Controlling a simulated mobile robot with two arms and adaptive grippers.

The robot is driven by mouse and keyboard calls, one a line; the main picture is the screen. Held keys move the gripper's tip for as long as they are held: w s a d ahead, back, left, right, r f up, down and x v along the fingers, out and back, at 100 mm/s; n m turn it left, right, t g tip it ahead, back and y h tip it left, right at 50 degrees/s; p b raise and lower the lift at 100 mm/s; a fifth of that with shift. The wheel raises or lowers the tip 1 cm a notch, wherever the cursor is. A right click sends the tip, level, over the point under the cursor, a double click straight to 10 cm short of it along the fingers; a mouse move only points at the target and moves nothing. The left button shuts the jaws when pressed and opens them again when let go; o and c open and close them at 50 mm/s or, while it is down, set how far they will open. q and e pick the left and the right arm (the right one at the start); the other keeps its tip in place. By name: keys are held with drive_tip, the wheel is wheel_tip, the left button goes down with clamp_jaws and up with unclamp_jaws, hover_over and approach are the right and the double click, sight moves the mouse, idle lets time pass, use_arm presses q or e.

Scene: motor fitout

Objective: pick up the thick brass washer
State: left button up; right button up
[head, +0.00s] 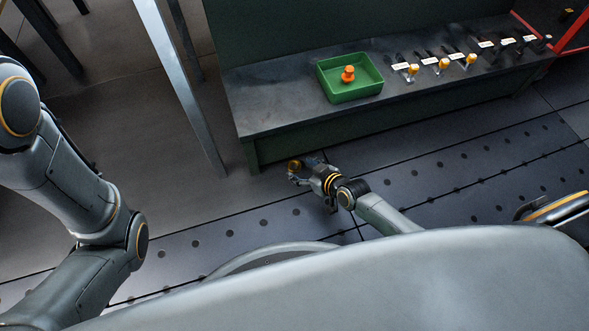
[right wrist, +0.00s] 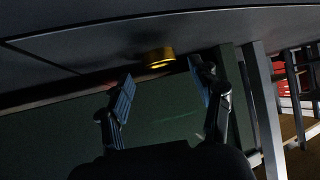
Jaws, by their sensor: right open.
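The thick brass washer (head: 294,165) lies on the floor close to the foot of the dark green bench. It also shows in the right wrist view as a gold ring (right wrist: 160,58), near the line where floor and bench panel meet. My right gripper (head: 300,177) is low by the floor, right at the washer in the head view. In the right wrist view the open fingers (right wrist: 161,78) stand apart, and the washer shows in the gap, a little beyond the fingertips. Nothing is held. My left arm shows at the left, but its gripper is out of view.
The bench top (head: 285,110) carries a green tray (head: 350,92) with an orange part (head: 348,74) in it. Several small parts with white labels stand to its right. A metal post (head: 180,80) rises at the left. The perforated floor (head: 450,175) in front is mostly clear.

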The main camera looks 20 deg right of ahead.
drive_tip(key=shift+b+x, duration=0.55)
drive_tip(key=shift+x, duration=0.65)
drive_tip(key=c, duration=1.3)
